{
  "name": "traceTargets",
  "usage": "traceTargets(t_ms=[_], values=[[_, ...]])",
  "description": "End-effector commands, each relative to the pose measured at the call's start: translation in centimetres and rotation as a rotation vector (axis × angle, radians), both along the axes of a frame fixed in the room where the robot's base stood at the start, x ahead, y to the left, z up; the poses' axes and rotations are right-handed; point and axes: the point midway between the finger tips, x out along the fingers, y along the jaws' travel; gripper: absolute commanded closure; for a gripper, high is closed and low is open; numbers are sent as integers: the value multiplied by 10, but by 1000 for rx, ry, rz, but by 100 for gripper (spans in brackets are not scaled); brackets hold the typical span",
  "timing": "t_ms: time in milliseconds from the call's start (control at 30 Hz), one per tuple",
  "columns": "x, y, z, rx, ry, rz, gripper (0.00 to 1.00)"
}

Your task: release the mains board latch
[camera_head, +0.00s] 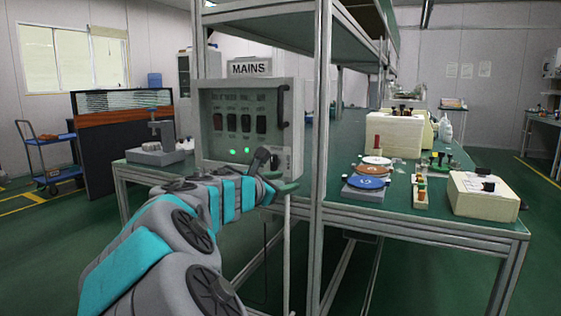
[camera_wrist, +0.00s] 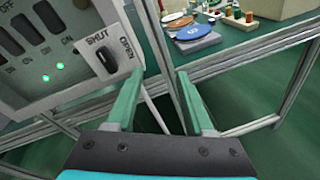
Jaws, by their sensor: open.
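In the wrist view, the latch (camera_wrist: 106,61) is a black knob on a pale plate marked SHUT and OPEN. The knob lies slanted under the SHUT word; its exact setting is hard to tell. My gripper (camera_wrist: 160,77) is open and empty, its green fingers to the right of and below the latch, apart from it. In the head view my gripper (camera_head: 284,184) is at the board's lower right corner.
A metal frame post (camera_head: 320,130) stands just right of the board. The green bench (camera_head: 440,217) holds stacked discs (camera_head: 370,170), small parts and a cream block (camera_head: 483,200). A grey device (camera_head: 158,145) stands left of the board.

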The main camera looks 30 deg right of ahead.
Motion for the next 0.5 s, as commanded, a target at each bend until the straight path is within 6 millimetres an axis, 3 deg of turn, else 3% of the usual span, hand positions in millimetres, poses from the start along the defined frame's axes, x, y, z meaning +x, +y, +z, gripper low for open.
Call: traceTargets(t_ms=[33, 100, 233, 367, 500], values=[[21, 15, 8, -103, 73, 52, 48], [41, 33, 16, -222, 160, 104, 48], [61, 52, 24, -345, 247, 156, 48], [69, 51, 25, -370, 266, 165, 48], [80, 35, 24, -366, 266, 164, 48]])
